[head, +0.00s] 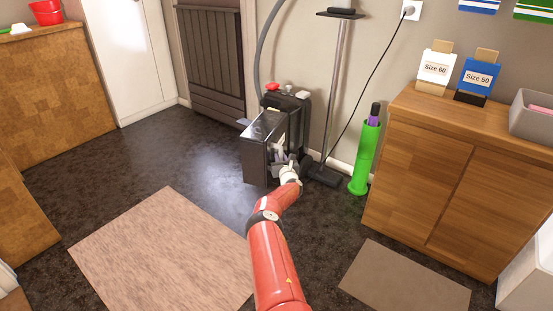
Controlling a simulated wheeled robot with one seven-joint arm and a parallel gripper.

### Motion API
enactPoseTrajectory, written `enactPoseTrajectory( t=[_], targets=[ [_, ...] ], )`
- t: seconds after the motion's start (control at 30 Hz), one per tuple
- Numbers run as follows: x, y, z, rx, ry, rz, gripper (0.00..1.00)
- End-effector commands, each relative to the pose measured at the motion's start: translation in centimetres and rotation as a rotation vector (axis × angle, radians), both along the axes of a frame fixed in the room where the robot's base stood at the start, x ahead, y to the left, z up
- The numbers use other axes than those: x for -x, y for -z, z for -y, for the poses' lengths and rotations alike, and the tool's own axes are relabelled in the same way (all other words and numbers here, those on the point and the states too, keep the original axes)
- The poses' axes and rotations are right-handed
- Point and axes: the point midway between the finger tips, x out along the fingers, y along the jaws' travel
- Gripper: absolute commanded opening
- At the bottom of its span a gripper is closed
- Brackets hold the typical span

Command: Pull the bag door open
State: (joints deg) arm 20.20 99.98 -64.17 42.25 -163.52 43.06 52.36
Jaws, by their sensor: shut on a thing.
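The dark grey vacuum cleaner (294,103) stands on the floor by the back wall, with a red part on top. Its bag door (256,163) is the dark panel on the near side, and it appears to stand out from the body. I cannot tell how far it is swung. My gripper (281,160) is at the right edge of this panel, low down, and is shut on the bag door. My white wrist and the fingers hide the exact contact and part of the cleaner's lower right side.
A green cylinder (366,160) and a stand with a dark foot (324,176) are close on the right. A wooden cabinet (425,185) is further right. A grey radiator (212,60) is behind left. Dark floor (170,150) is clear at left, with a pale mat (165,250) nearer me.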

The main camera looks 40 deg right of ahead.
Motion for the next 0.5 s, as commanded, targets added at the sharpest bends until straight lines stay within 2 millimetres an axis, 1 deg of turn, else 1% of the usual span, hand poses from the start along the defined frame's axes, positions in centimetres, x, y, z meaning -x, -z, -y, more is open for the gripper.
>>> enactPoseTrajectory(
  t=[0.03, 0.3, 0.33, 0.47, 0.5],
  targets=[
    [0.16, -0.26, 0.41, 0.0, 0.008, 0.002, 0.0],
    [0.14, -0.33, 0.41, 0.0, 0.008, 0.003, 0.0],
    [0.14, -0.34, 0.41, 0.0, 0.008, 0.003, 0.22],
    [0.1, -0.28, 0.3, 0.0, 0.006, 0.002, 0.39],
    [0.08, -0.25, 0.26, 0.0, 0.005, 0.002, 0.39]
  ],
)
